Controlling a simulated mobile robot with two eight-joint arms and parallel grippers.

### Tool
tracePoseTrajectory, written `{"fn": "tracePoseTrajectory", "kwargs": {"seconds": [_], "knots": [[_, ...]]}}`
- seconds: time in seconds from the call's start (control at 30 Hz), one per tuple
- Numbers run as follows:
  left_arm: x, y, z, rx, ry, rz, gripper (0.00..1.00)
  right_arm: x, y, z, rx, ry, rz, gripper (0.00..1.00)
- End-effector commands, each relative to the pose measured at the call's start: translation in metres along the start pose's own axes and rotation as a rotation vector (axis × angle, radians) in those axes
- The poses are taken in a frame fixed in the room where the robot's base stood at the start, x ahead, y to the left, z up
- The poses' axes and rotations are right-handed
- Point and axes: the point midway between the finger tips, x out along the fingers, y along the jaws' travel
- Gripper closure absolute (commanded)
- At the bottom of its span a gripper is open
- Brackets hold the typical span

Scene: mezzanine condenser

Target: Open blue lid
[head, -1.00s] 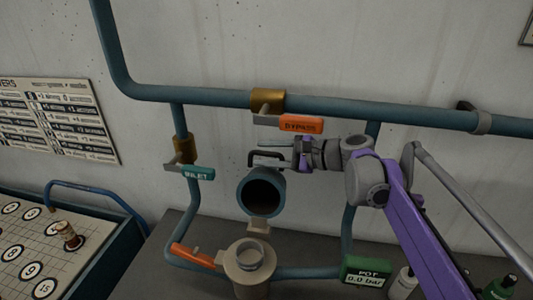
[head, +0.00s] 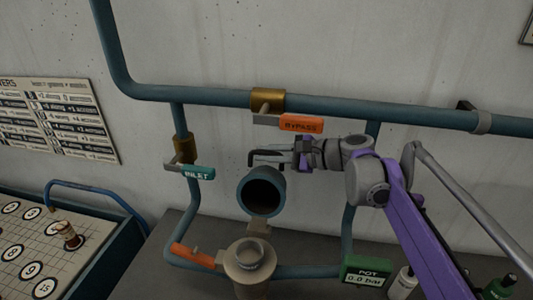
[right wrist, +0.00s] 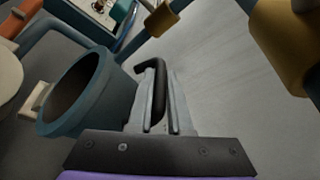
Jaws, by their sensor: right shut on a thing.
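The blue lid (head: 282,190) is a hollow blue-grey cup tipped up behind the pot (head: 247,277), its dark open side facing me. It is apart from the pot's round mouth and joined near it by a small tan bracket (head: 258,228). In the right wrist view the lid (right wrist: 108,105) is at left, with a black bar handle (right wrist: 159,88) beside it. My right gripper (head: 272,158) reaches in from the right just above the lid. Its pale fingers (right wrist: 160,112) are shut on the handle. My left gripper is not in view.
An orange BYPASS lever (head: 302,124) is close above my right gripper. A teal INLET lever (head: 197,172) is at left, and an orange lever (head: 192,256) lies left of the pot. Blue pipes frame the area.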

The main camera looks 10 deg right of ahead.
Motion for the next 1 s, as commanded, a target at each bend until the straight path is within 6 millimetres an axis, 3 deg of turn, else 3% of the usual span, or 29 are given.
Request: {"fn": "tracePoseTrajectory", "kwargs": {"seconds": [0.8, 1.0], "knots": [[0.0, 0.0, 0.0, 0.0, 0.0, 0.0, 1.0, 0.0, 0.0, 0.0, -0.001, 0.0, -0.001, 1.0], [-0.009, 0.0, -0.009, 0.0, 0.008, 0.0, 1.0, -0.008, 0.006, 0.02, -0.092, -0.002, -0.038, 1.0]]}}
